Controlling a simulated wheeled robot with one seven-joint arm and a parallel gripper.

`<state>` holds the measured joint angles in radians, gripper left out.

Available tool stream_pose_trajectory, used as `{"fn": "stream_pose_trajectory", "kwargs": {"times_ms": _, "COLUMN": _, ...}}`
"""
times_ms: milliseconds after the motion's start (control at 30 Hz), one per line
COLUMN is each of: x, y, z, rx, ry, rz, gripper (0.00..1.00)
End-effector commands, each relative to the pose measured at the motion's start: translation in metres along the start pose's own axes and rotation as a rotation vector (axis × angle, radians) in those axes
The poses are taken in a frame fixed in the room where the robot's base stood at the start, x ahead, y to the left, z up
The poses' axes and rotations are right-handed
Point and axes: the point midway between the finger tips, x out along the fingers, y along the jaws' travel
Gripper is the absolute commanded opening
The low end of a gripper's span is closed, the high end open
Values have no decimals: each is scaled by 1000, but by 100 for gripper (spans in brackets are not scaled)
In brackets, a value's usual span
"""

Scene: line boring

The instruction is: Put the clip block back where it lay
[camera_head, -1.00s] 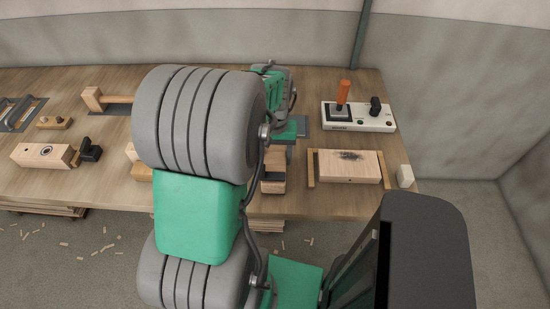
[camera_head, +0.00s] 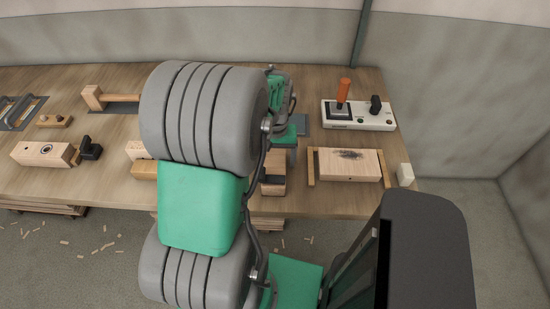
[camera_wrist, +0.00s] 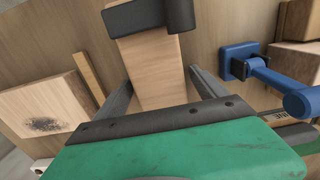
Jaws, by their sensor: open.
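A pale wooden block with a black fitting, which I take to be the clip block (camera_wrist: 158,60), lies between my fingers in the wrist view. Its black end piece (camera_wrist: 145,14) is at the top of that view. In the head view a wooden block (camera_head: 272,187) near the table's front edge, partly hidden by my arm, seems to be the same one. My gripper (camera_wrist: 160,80) is open, one finger on each side of the block, with visible gaps. Whether the block rests fully on the table is hard to tell.
A scorched wooden block (camera_head: 348,165) between two strips lies to the right. A control box (camera_head: 358,116) with an orange handle stands behind it. The wrist view shows a blue clamp-like tool (camera_wrist: 245,62) close on the right. A bored block (camera_head: 42,154) lies at far left.

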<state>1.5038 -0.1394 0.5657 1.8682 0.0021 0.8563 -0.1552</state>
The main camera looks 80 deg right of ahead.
Motion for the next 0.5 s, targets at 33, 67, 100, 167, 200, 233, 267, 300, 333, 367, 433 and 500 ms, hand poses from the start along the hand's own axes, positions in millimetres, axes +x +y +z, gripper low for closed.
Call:
{"fn": "stream_pose_trajectory", "kwargs": {"times_ms": 33, "x": -6, "y": 0, "z": -1, "rx": 0, "ry": 3, "rz": 0, "gripper": 82}}
{"fn": "stream_pose_trajectory", "kwargs": {"times_ms": 67, "x": -9, "y": 0, "z": -1, "rx": 0, "ry": 4, "rz": 1, "gripper": 82}}
{"fn": "stream_pose_trajectory", "kwargs": {"times_ms": 100, "x": -15, "y": 0, "z": -2, "rx": 0, "ry": 5, "rz": 1, "gripper": 82}}
{"fn": "stream_pose_trajectory", "kwargs": {"times_ms": 167, "x": -28, "y": 0, "z": -2, "rx": 0, "ry": 7, "rz": 1, "gripper": 82}}
{"fn": "stream_pose_trajectory", "kwargs": {"times_ms": 200, "x": -38, "y": 0, "z": -2, "rx": 0, "ry": 8, "rz": 1, "gripper": 82}}
{"fn": "stream_pose_trajectory", "kwargs": {"times_ms": 233, "x": -46, "y": 0, "z": -2, "rx": 0, "ry": 8, "rz": 1, "gripper": 82}}
{"fn": "stream_pose_trajectory", "kwargs": {"times_ms": 267, "x": -54, "y": 0, "z": -2, "rx": 0, "ry": 8, "rz": 1, "gripper": 82}}
{"fn": "stream_pose_trajectory", "kwargs": {"times_ms": 300, "x": -65, "y": 0, "z": -2, "rx": 0, "ry": 8, "rz": 1, "gripper": 82}}
{"fn": "stream_pose_trajectory", "kwargs": {"times_ms": 333, "x": -73, "y": 0, "z": -2, "rx": 0, "ry": 7, "rz": 1, "gripper": 82}}
{"fn": "stream_pose_trajectory", "kwargs": {"times_ms": 367, "x": -80, "y": 0, "z": -2, "rx": 0, "ry": 6, "rz": 1, "gripper": 82}}
{"fn": "stream_pose_trajectory", "kwargs": {"times_ms": 433, "x": -96, "y": 0, "z": -1, "rx": 0, "ry": 6, "rz": 1, "gripper": 82}}
{"fn": "stream_pose_trajectory", "kwargs": {"times_ms": 500, "x": -108, "y": 0, "z": -1, "rx": 0, "ry": 4, "rz": 1, "gripper": 82}}
